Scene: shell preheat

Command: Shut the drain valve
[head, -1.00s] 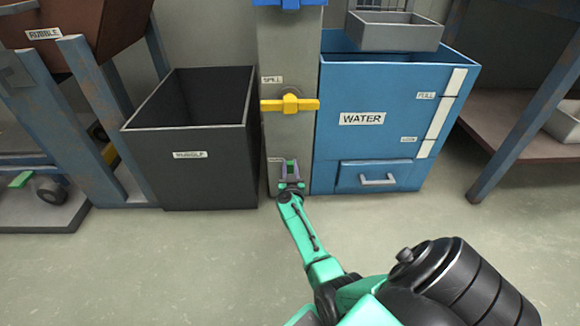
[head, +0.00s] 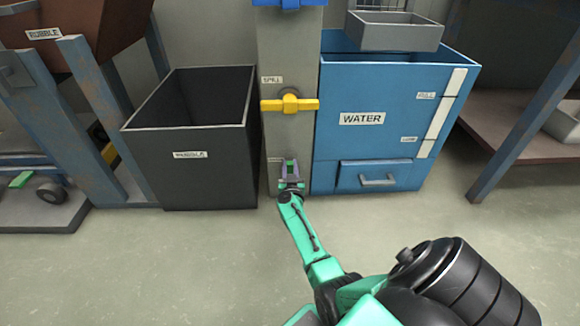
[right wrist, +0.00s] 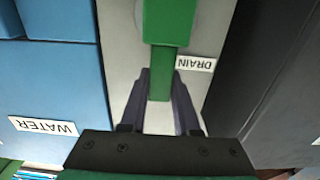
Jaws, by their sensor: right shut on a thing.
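The green drain valve handle (right wrist: 165,30) sits on the grey column (head: 290,50), with a DRAIN label (right wrist: 195,64) beside it in the right wrist view. Its bar points toward my right gripper (right wrist: 160,88), whose two dark fingers are shut on the bar's near end. In the head view my right gripper (head: 290,165) is low on the column, and it largely hides the handle. My left gripper is not in view.
A yellow SPILL valve handle (head: 290,105) lies crosswise higher on the column. A blue WATER tank (head: 340,150) stands close on the right. A dark RUBBLE bin (head: 200,185) stands close on the left. The floor in front is clear.

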